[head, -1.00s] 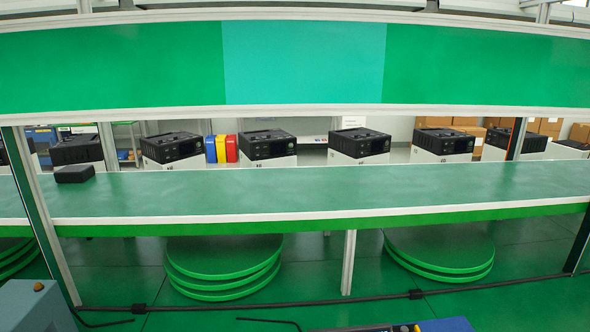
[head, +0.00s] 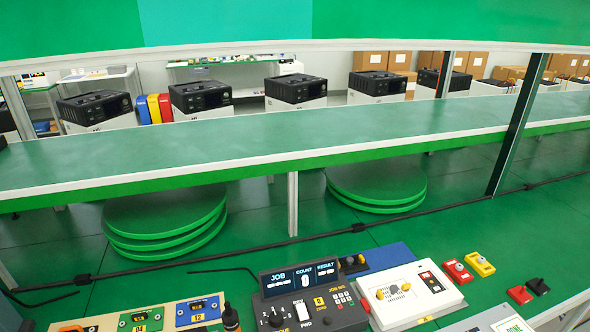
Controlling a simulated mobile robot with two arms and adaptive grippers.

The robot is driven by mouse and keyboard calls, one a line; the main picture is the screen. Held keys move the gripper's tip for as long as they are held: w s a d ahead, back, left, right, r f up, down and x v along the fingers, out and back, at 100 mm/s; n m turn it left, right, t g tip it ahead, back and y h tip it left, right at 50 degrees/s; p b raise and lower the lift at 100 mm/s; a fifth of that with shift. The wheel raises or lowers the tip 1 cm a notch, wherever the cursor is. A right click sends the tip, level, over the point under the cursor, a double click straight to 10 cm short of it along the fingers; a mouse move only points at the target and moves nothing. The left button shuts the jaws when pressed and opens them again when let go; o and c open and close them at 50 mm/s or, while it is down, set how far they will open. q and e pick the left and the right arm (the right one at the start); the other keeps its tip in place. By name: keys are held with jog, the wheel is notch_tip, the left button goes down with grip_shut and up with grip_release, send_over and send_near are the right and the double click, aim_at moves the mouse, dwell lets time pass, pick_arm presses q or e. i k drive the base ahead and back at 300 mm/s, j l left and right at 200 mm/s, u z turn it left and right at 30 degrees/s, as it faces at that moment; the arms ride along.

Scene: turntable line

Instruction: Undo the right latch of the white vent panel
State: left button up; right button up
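A white panel (head: 416,294) lies at the lower right of the head view, on the near work surface. It carries a small grey part with a yellow knob (head: 379,294) at its left and another yellow knob (head: 406,287) at its right. These may be the vent and its latches, but they are too small to tell whether they are fastened. A red and black switch block (head: 432,282) sits on the panel's right side. Neither of my grippers is in view.
A dark control box (head: 311,297) with a display stands left of the panel. A wooden board (head: 160,318) with coloured modules lies further left. Red (head: 458,271) and yellow (head: 481,264) blocks sit right of the panel. A long green shelf (head: 250,140) spans behind.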

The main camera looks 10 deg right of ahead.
aim_at(406, 286)
jog(key=z, duration=1.15)
